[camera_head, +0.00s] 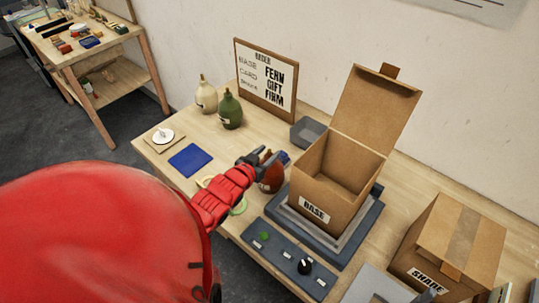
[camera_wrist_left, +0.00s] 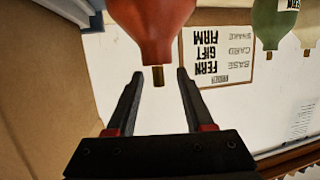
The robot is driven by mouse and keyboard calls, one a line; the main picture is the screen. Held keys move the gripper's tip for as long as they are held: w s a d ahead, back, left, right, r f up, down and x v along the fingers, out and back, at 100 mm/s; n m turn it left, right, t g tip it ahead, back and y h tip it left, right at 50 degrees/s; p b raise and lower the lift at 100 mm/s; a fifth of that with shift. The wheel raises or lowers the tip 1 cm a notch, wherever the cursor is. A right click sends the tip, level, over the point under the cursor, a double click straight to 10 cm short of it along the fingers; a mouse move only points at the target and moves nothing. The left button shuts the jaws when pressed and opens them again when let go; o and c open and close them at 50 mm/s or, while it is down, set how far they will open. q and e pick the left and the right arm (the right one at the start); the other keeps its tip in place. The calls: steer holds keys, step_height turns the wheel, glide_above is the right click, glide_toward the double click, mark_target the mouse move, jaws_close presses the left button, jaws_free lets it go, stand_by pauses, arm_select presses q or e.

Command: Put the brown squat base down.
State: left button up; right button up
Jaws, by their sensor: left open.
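The brown squat base (camera_head: 272,181) stands on the table just left of the box marked BASE (camera_head: 335,180), partly hidden by my left gripper. In the left wrist view, which is upside down, the base (camera_wrist_left: 155,28) shows as a reddish-brown rounded body with a narrow brass stem. My left gripper (camera_head: 266,157) is open at its top. In the wrist view its two fingers (camera_wrist_left: 159,76) lie either side of the stem, with clear gaps on both sides. My right gripper is not in view.
The open BASE box sits on a grey platform (camera_head: 284,220). A green base (camera_head: 230,110) and a cream base (camera_head: 206,95) stand at the back by the order board (camera_head: 265,77). A blue pad (camera_head: 191,160), a control panel (camera_head: 289,259) and a SHADE box (camera_head: 450,245) are nearby.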

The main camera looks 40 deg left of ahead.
arm_select(q)
steer(key=shift+p+x, duration=0.75)
steer(key=shift+x, duration=1.45)
steer(key=shift+d, duration=0.15)
steer(key=shift+c, duration=0.2)
jaws_close()
